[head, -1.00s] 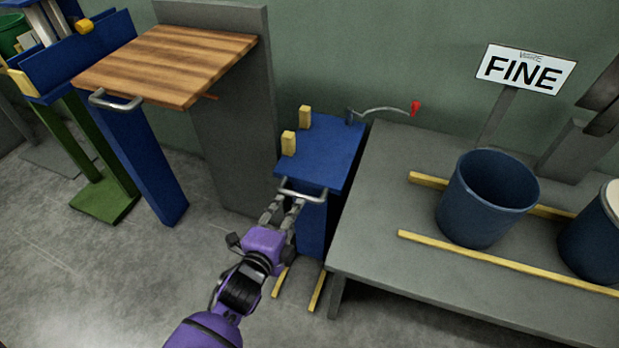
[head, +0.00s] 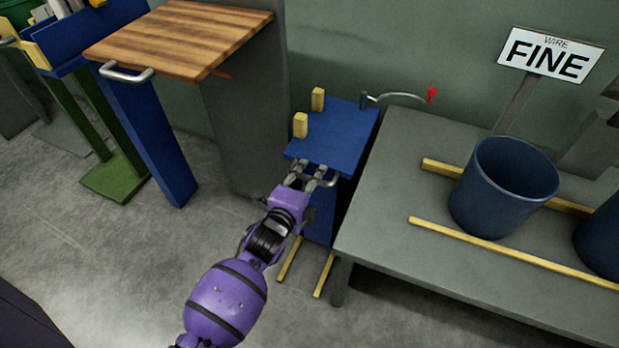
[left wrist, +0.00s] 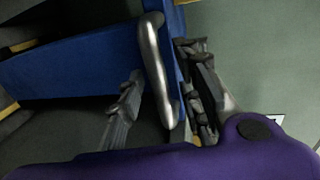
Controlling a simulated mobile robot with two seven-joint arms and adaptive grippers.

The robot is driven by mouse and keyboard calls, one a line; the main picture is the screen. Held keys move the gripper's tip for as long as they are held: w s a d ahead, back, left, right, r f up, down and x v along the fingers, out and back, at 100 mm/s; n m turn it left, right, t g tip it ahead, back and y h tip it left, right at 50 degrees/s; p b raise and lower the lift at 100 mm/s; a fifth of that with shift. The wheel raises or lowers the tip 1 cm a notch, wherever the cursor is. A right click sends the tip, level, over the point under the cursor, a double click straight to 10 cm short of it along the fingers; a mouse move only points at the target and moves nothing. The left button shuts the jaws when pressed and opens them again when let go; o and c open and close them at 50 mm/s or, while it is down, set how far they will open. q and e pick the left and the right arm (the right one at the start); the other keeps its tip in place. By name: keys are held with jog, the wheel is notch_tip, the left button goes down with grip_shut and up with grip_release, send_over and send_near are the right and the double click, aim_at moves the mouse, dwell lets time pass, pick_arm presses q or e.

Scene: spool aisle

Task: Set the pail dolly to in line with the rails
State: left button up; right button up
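The pail dolly (head: 330,135) is a blue-topped stand with two yellow blocks on its left side and a metal handle (head: 327,181) on its near side. It stands left of the grey bench, and its top looks roughly level with the bench top. My left gripper (head: 307,175) is at the handle with its fingers apart. In the left wrist view the handle (left wrist: 158,70) lies between the spread fingers, with a gap to the left finger; contact on the right is unclear. Two yellow rails (head: 500,251) run along the bench. My right gripper is not in view.
Blue pails (head: 500,190) stand on the bench (head: 385,220) rails, below a "WIRE FINE" sign (head: 551,55). A curved lever with a red tip (head: 432,95) is behind the dolly. A wood-topped stand (head: 180,40) is at left. Floor in front is clear.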

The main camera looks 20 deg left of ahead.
pick_arm(q)
jog(key=shift+c, duration=0.4)
grip_shut()
jog(key=shift+s, duration=0.15)
jog(key=f+p+v, duration=0.1)
jog(key=p+v, duration=0.2)
jog(key=v, duration=0.4)
jog(key=f+p+v, duration=0.2)
jog(key=v, duration=0.5)
jog(key=shift+s+p, duration=0.25)
jog(key=shift+p, duration=0.15)
jog(key=shift+f, duration=0.15)
